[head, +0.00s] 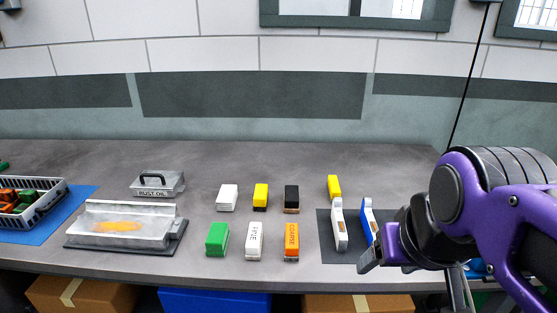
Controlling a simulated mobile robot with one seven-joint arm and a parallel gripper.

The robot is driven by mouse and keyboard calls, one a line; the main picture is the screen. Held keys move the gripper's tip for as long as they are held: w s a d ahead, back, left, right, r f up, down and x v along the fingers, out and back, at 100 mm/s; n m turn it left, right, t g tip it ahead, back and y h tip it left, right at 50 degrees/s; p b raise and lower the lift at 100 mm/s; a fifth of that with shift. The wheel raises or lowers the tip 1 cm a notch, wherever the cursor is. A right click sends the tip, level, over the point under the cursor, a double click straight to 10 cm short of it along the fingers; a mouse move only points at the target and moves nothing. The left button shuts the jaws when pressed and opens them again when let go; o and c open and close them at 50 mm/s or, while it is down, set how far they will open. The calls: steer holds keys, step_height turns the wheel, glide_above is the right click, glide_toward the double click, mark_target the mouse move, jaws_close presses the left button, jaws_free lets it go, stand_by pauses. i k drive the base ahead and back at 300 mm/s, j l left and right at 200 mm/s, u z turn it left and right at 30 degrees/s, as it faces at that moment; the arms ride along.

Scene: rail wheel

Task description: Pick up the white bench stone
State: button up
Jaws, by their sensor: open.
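Two white blocks stand in the middle of the bench in the head view. The back one is a plain white block (228,197). The front one is a white block with dark lettering (254,241) too small to read. I cannot tell for sure which is the white bench stone. My gripper (415,276) is open and empty, at the right near the bench's front edge. It is well to the right of both blocks and touches neither.
Green (217,239), yellow (261,197), black (292,198) and orange (291,241) blocks stand close around the white ones. A dark mat (326,254) with handled tools lies between them and my gripper. A metal tray (125,226) is left.

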mark_target(253, 245)
steer(key=k+z, duration=0.1)
steer(key=z, duration=0.4)
steer(key=k+l+z, duration=0.1)
steer(key=z, duration=0.4)
steer(key=u, duration=1.55)
steer(key=j+u, duration=0.1)
steer(key=j, duration=0.2)
steer(key=j+z, duration=0.15)
steer(key=j, duration=0.2)
steer(key=i+j+z, duration=0.1)
steer(key=j, duration=0.25)
